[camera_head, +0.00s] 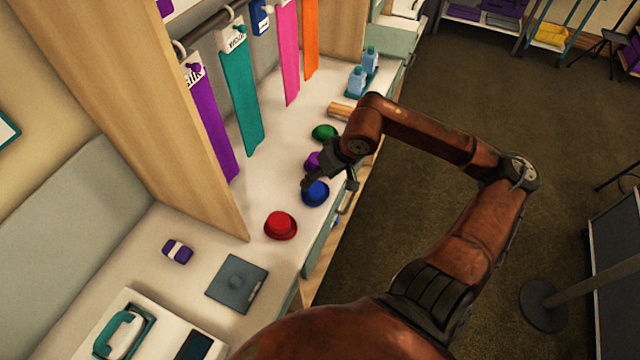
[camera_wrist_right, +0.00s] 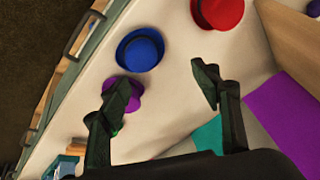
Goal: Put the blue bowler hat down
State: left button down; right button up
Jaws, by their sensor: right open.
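The blue bowler hat (camera_head: 316,193) rests on the white counter near its front edge; it also shows in the right wrist view (camera_wrist_right: 140,50). My right gripper (camera_head: 330,184) is over the counter by the blue hat. In the right wrist view the gripper (camera_wrist_right: 166,92) is open and empty, with the blue hat beyond its fingertips and apart from them. A purple hat (camera_head: 312,161) sits just behind the blue one, partly hidden by my gripper; one finger overlaps it in the wrist view. My left gripper does not show.
A red hat (camera_head: 281,225) and a green hat (camera_head: 324,132) stand on the same counter (camera_head: 190,215). A grey square plate (camera_head: 237,283) and a purple item (camera_head: 177,251) lie nearer. Coloured strips hang from a rail, including a teal one (camera_head: 241,100). A wooden panel (camera_head: 150,110) rises at left.

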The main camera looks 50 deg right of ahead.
jog(key=w+a+r+m+t+y+p, duration=0.3)
jog(key=a+m+p, duration=0.15)
jog(key=m, duration=0.75)
jog(key=w+a+r+m+t+y+p, duration=0.2)
jog(key=w+a+m+t+y+p, duration=0.3)
jog(key=m, duration=0.6)
jog(key=n+g+h+p, duration=0.1)
jog(key=n+h+p, duration=0.8)
jog(key=n+h, duration=0.9)
send_near(316, 188)
jog(key=w+d+n+y, duration=0.2)
jog(key=y, duration=0.1)
jog(key=shift+r+n, duration=0.15)
jog(key=shift+n, duration=0.25)
jog(key=shift+w+f+g, duration=0.15)
jog(key=shift+f+g, duration=0.05)
jog(key=shift+g, duration=0.1)
jog(key=x, duration=0.5)
jog(key=d+x, duration=0.1)
jog(key=x, duration=0.1)
jog(key=shift+w+r+p, duration=0.1)
jog(key=shift+r+p, duration=0.1)
jog(key=shift+p, duration=0.15)
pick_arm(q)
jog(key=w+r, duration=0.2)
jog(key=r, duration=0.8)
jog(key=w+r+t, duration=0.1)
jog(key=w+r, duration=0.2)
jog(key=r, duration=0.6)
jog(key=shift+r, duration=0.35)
